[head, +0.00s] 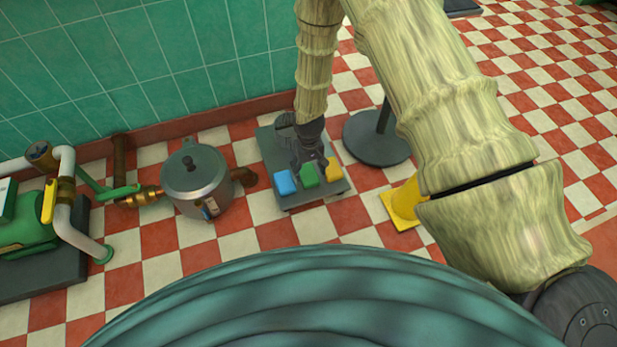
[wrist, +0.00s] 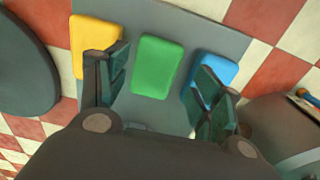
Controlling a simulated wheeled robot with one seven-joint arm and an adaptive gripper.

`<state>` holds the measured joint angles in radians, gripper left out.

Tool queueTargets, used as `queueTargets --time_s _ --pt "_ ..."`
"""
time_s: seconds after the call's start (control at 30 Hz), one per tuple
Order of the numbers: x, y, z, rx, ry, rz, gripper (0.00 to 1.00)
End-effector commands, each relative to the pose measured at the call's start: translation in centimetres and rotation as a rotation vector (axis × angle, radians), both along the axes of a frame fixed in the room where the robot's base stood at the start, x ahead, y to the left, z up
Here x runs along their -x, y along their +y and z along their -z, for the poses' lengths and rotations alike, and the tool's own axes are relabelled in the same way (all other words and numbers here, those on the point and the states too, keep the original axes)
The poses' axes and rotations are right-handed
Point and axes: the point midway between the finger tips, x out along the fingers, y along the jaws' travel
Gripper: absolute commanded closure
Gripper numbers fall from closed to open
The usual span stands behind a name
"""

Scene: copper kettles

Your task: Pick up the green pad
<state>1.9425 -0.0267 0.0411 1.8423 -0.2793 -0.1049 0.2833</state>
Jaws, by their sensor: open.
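The green pad (head: 310,174) lies on a grey plate (head: 272,150), between a blue pad (head: 285,182) and a yellow pad (head: 334,168). In the wrist view the green pad (wrist: 157,66) sits in the middle, between my two fingers, with the yellow pad (wrist: 92,38) on the left and the blue pad (wrist: 215,72) on the right. My gripper (head: 309,158) is open and empty, pointing down just behind the green pad in the head view. The fingers partly cover the yellow and blue pads in the wrist view. I cannot tell its exact height above the plate.
A metal pot (head: 196,182) with a lid stands left of the plate. A round dark base (head: 376,140) with a post is to the right, and a yellow cone (head: 404,203) is nearer. A green machine with pipes (head: 30,220) is far left. A tiled wall is behind.

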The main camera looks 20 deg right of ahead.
Motion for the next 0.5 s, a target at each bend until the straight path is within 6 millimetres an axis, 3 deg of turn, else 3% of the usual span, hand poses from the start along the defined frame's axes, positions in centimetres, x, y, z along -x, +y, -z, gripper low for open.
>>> queueTargets --time_s 0.5 --pt "-0.5 -0.3 4.7 0.0 -0.001 -0.001 0.34"
